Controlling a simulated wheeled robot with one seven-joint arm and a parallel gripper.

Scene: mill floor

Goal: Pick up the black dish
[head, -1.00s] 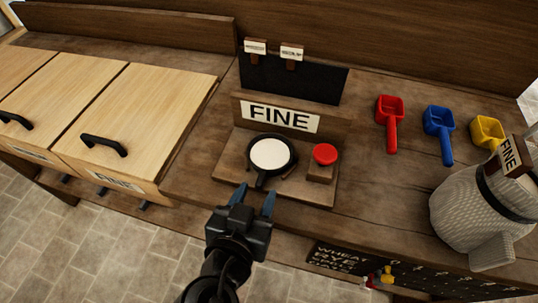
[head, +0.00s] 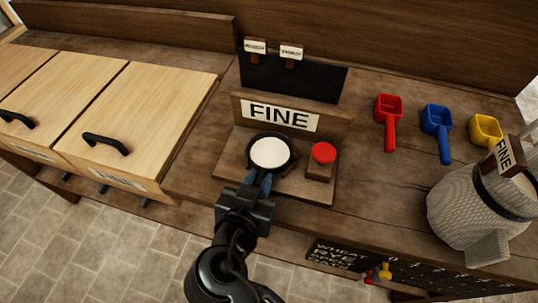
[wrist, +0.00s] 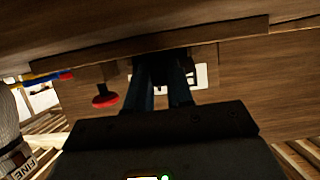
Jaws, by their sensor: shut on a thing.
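The black dish (head: 293,152) is round, with a white disc of contents inside, and sits on the wooden stand in front of the FINE sign. Its handle points toward me. My gripper (head: 261,184) is at the dish's near side with its blue-grey fingers closed on the handle, which they mostly hide. In the wrist view my gripper's fingers (wrist: 160,90) reach to a dark shape under the stand's edge, too dark to make out well.
A red button (head: 324,153) on a wooden block stands just right of the dish. Red, blue and yellow scoops (head: 437,122) lie farther right, near a grey sack (head: 470,220). Wooden bins (head: 130,110) with black handles are at left. The FINE sign (head: 280,116) stands behind.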

